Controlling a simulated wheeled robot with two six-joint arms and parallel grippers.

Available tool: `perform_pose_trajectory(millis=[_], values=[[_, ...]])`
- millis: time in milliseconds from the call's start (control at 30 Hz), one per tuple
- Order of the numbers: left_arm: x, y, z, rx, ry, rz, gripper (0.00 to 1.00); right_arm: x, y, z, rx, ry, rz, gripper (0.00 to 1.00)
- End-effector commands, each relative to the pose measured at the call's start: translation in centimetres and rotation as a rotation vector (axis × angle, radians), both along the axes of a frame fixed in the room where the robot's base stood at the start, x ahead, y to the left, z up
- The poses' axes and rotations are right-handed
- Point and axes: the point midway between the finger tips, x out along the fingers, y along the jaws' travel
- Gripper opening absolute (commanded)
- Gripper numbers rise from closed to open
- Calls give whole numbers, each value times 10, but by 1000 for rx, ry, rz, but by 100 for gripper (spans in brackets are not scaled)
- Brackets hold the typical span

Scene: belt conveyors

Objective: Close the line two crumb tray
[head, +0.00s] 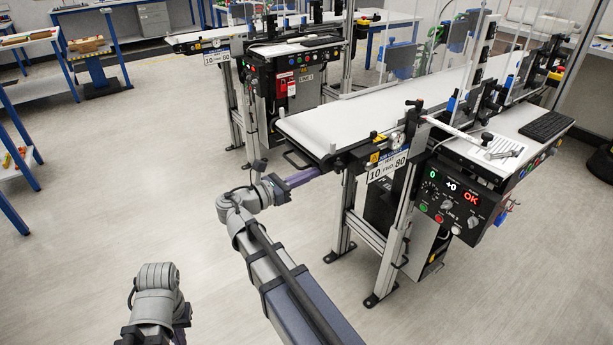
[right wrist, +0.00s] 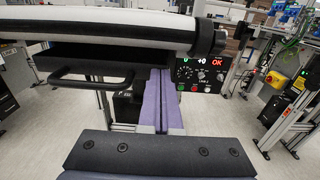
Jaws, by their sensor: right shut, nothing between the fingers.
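The line two crumb tray (right wrist: 80,59) is a dark tray under the belt's end roller, with a black loop handle (right wrist: 92,79) on its front. In the head view the handle (head: 296,159) sticks out below the belt's left end; most of the tray is hidden under the belt. My right gripper (right wrist: 164,80) has two purple fingers pressed together with nothing between them. It points under the belt end, to the right of the handle and apart from it. In the head view my right gripper (head: 318,173) reaches the belt's near corner.
Line two's conveyor belt (head: 340,115) stands on metal legs, with a control panel (head: 450,200) showing OK at its right. Line one's conveyor (head: 285,85) stands behind. Blue-framed shelves (head: 30,150) are at the left. The floor left of line two is clear.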

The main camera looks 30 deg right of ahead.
Motion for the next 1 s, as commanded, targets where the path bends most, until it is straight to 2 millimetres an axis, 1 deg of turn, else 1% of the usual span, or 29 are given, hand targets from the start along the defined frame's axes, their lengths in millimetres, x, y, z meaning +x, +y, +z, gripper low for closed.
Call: perform_pose_trajectory(millis=[167,400,500,1000], values=[[0,0,0,0,0,0,0,0,-3,0,0,0,-1,0],[0,0,0,0,0,0,0,3,-42,0,0,0,-3,0],[0,0,0,0,0,0,0,4,-50,0,0,0,-2,0],[0,0,0,0,0,0,0,4,-52,2,-5,0,-1,0]])
